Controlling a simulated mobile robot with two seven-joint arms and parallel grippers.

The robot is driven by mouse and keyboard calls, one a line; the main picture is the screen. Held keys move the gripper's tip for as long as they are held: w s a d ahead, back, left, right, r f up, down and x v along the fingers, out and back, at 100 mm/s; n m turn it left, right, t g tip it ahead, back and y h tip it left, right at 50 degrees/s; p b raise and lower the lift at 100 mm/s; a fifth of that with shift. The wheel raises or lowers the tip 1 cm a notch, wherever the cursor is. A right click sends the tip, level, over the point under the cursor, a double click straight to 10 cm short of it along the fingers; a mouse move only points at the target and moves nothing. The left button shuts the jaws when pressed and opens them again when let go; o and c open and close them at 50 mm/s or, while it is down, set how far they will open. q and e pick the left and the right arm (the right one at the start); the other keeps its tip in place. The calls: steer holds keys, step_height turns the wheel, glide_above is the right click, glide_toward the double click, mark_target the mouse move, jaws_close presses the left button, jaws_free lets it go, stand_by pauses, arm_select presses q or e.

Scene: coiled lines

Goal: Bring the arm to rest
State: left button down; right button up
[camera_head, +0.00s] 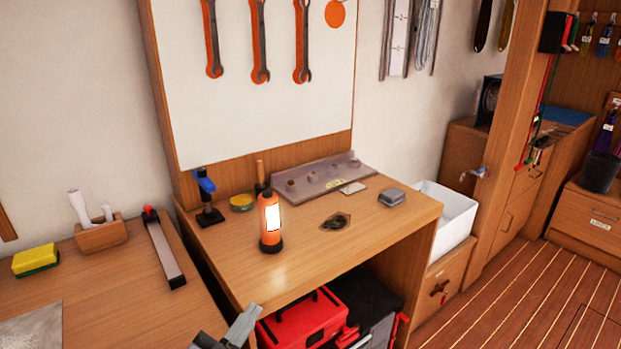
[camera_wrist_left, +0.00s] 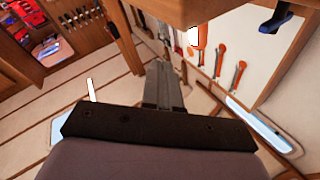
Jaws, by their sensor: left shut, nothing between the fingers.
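My left gripper (camera_head: 240,328) shows at the bottom edge of the head view, in front of the wooden workbench (camera_head: 330,262) and below the level of its top. Its fingers are together with nothing between them. In the left wrist view the shut fingers (camera_wrist_left: 162,85) point away from the camera, toward the underside of the bench. Most of the left arm is out of the head view. My right gripper is in neither view.
An orange lamp (camera_head: 270,222), a blue-topped tool (camera_head: 206,195) and a grey rack (camera_head: 322,177) stand on the bench. A red toolbox (camera_head: 302,318) sits underneath, close to the gripper. A lower counter (camera_head: 120,270) lies left. Striped floor (camera_head: 540,300) is open at right.

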arm_select(q)
steer(key=s+a+f+n+g+y, duration=0.3)
steer(key=s+a+f, duration=0.2)
steer(key=s+f, duration=0.3)
steer(key=s+a+f+n+g+y, duration=0.4)
steer(key=s+f, duration=0.5)
steer(key=f, duration=0.4)
steer(key=shift+a+n+g, duration=0.3)
steer(key=shift+a, duration=0.25)
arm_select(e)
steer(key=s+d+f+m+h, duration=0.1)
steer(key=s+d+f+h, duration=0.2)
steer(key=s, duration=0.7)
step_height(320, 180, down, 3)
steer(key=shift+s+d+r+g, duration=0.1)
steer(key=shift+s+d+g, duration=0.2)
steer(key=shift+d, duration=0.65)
